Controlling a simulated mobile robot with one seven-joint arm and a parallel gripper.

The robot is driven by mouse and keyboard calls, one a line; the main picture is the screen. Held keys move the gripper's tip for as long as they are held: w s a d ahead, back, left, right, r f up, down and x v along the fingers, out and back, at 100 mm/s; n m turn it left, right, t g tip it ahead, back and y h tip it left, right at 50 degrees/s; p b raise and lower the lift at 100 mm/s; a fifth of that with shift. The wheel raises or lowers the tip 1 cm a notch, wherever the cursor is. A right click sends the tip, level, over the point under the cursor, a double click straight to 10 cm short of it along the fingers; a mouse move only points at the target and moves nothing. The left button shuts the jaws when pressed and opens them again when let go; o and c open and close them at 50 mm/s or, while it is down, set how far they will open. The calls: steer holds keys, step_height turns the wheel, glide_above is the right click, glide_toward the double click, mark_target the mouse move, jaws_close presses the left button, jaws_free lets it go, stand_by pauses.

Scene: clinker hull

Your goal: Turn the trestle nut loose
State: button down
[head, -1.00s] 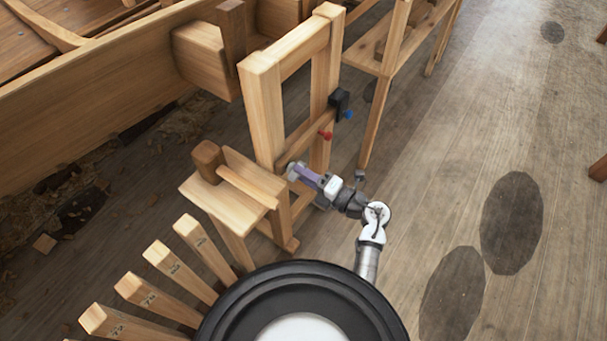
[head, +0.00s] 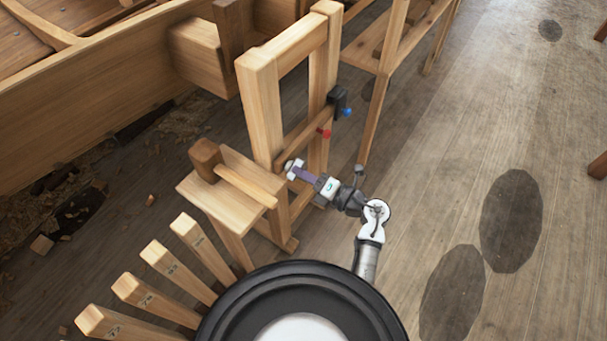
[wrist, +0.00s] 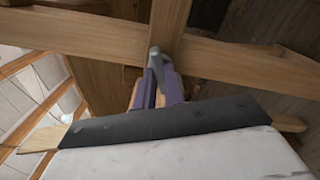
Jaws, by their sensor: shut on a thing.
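The trestle is a wooden frame (head: 262,105) of upright posts and crossbars, standing left of my arm in the head view. My gripper (head: 296,169) reaches its lower crossbar from the right. In the wrist view my gripper's purple fingers (wrist: 160,86) are closed around a small grey metal piece, which I take as the trestle nut (wrist: 154,56). It sits in front of a wooden beam (wrist: 235,58). The fingers cover much of the nut, so its thread and how far it stands out cannot be seen.
A red knob (head: 324,132) and a black clamp (head: 339,98) with a blue knob (head: 347,112) sit on the frame above my gripper. A small wooden bench (head: 225,205) stands to the left.

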steer(key=n+b, duration=0.2)
steer(key=n, duration=0.4)
steer(key=shift+b, duration=0.3)
stand_by(0.4)
steer(key=c, duration=1.5)
jaws_free()
steer(key=v, duration=1.3)
steer(key=shift+s+d+b, duration=0.25)
steer(key=shift+d+b, duration=0.05)
steer(key=shift+b, duration=0.05)
